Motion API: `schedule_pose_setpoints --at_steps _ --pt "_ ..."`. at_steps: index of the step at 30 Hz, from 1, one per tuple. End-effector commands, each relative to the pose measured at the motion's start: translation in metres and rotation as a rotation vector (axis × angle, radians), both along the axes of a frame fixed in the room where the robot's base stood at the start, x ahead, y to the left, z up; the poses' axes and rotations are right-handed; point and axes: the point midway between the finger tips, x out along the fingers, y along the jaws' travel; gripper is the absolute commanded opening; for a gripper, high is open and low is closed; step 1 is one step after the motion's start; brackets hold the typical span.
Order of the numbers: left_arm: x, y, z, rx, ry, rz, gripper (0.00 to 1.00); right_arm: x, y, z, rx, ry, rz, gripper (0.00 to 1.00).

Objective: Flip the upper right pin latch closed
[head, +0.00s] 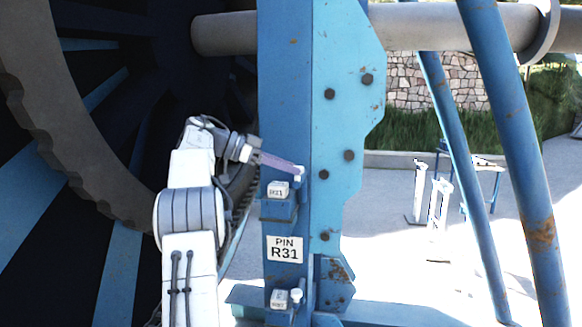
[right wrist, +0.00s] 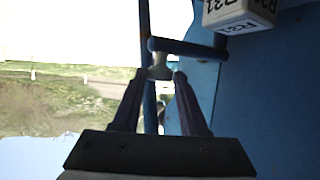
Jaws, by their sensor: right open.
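The upper pin latch (head: 278,189) is a white block marked R31 on a blue bracket of the blue post, with a small pale knob (head: 299,174) at its right. My right gripper (head: 292,167) reaches across the post to this knob. In the right wrist view the fingers (right wrist: 158,77) are open, with the grey-white knob (right wrist: 159,70) between or just beyond their tips. Whether they touch it I cannot tell. A dark blue bar (right wrist: 185,47) runs from the knob towards the white R31 block (right wrist: 240,14). My left gripper is not in view.
A PIN R31 plate (head: 285,249) is on the post below. A lower latch block (head: 279,299) with a white knob (head: 296,295) sits under it. The large cable reel (head: 60,150) fills the left.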

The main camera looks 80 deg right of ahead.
Motion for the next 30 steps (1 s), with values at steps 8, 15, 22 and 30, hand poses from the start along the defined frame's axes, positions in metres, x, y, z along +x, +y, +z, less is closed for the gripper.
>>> schedule_pose_setpoints --at_steps 8,15,22,30 --pt "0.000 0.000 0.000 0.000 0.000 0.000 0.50 0.001 0.000 0.000 0.001 -0.001 0.002 0.71" --pt "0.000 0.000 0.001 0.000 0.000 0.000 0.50 0.009 0.003 0.004 -0.001 -0.001 0.003 0.71" --pt "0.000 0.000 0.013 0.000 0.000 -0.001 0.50 0.047 0.018 0.022 -0.001 -0.001 0.006 0.71" --pt "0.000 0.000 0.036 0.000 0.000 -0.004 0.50 0.083 0.034 0.040 0.002 0.000 0.005 0.71"
